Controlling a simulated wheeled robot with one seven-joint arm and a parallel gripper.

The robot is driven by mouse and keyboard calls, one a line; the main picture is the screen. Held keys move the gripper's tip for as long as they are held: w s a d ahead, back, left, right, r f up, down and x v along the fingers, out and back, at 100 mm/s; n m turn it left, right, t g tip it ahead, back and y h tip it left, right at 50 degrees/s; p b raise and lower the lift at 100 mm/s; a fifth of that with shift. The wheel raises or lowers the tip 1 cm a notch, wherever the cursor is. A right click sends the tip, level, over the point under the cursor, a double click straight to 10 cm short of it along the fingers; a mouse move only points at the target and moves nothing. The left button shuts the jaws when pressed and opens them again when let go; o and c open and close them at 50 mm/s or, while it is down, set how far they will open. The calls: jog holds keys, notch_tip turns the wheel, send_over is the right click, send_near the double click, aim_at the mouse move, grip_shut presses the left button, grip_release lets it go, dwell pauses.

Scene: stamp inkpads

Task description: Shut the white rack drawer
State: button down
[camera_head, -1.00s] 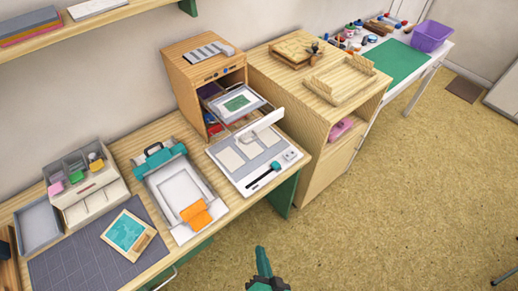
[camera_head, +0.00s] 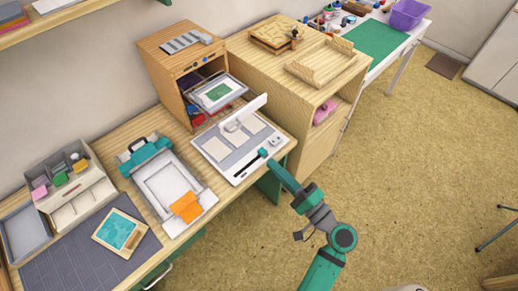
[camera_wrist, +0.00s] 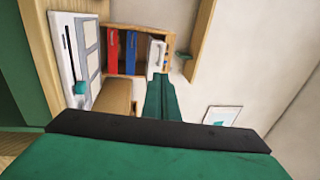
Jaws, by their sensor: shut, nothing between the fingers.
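The wooden rack (camera_head: 163,62) stands at the back of the workbench. Its white drawer (camera_head: 236,83) is pulled out toward the front right, with a green-and-white sheet (camera_head: 217,92) in it. In the wrist view, the white drawer's front (camera_wrist: 155,58) with its handle shows beside red (camera_wrist: 112,52) and blue (camera_wrist: 131,52) drawer fronts. My gripper (camera_head: 274,168) is shut and empty. It is in front of the rack, near the bench's front edge, apart from the drawer. In the wrist view, my shut green fingers (camera_wrist: 160,88) point toward the white front.
A wooden cabinet (camera_head: 262,80) stands right of the rack. A teal-clamped frame (camera_head: 172,180) lies left. The floor on the right is open.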

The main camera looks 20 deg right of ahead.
jog(key=x, duration=1.3)
jog(key=shift+w, duration=0.3)
jog(key=shift+a+r, duration=0.1)
